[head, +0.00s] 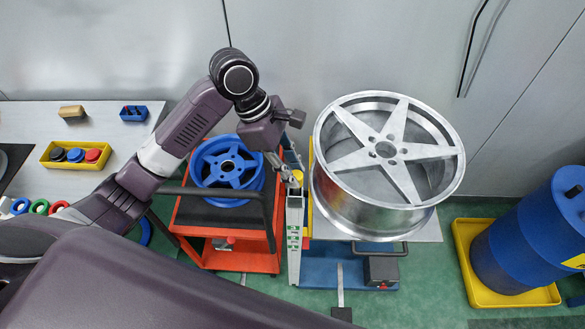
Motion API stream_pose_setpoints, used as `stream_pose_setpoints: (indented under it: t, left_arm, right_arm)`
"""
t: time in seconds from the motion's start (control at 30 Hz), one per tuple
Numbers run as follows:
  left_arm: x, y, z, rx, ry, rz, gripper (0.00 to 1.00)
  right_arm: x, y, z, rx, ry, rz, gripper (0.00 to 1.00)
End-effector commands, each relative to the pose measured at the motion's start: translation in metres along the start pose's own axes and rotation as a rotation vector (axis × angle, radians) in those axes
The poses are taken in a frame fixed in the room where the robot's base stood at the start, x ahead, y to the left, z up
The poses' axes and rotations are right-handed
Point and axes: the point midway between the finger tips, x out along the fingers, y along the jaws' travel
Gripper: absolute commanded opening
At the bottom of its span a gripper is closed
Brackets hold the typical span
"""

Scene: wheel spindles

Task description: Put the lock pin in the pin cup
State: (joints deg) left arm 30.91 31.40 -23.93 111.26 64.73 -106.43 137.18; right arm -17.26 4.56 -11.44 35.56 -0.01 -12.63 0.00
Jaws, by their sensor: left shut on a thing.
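My left gripper (290,178) reaches down between the blue wheel and the large silver wheel, near the top of a grey post (294,240). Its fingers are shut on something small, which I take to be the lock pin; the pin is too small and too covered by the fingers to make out. I cannot clearly pick out the pin cup in this view. My right gripper is out of view.
The silver wheel (388,150) stands on a blue stand (335,267) right of the gripper. A blue wheel (228,168) lies on a red cart (215,256). A yellow bin (82,144) sits on the left bench. A blue drum (528,240) stands at right.

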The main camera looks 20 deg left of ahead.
Motion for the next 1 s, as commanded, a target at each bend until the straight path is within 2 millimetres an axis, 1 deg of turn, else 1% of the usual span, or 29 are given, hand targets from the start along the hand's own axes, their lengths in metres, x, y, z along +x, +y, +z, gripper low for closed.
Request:
stream_pose_setpoints:
  t: [0.07, 0.1, 0.23, 0.57, 0.67, 0.77, 1.0]
  left_arm:
    - [0.000, 0.000, 0.000, 0.000, 0.000, -0.001, 0.00]
    - [0.001, 0.000, 0.000, 0.000, 0.000, -0.001, 0.24]
    - [0.001, 0.000, 0.000, 0.000, 0.000, -0.001, 0.39]
    - [0.000, 0.000, 0.000, 0.000, 0.000, 0.001, 0.40]
    - [-0.010, 0.001, 0.000, 0.000, -0.002, 0.003, 0.40]
    - [-0.027, 0.002, 0.000, 0.002, 0.000, 0.005, 0.40]
    - [-0.081, 0.001, -0.001, 0.001, 0.003, 0.006, 0.40]
  right_arm:
    - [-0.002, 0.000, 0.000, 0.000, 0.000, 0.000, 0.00]
    - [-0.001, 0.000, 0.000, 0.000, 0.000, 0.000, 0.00]
    - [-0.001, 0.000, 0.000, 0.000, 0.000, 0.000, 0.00]
    - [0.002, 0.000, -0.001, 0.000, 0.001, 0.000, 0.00]
    - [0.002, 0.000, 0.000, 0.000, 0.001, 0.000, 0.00]
    - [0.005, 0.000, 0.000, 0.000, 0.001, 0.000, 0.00]
    - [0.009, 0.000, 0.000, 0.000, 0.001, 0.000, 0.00]
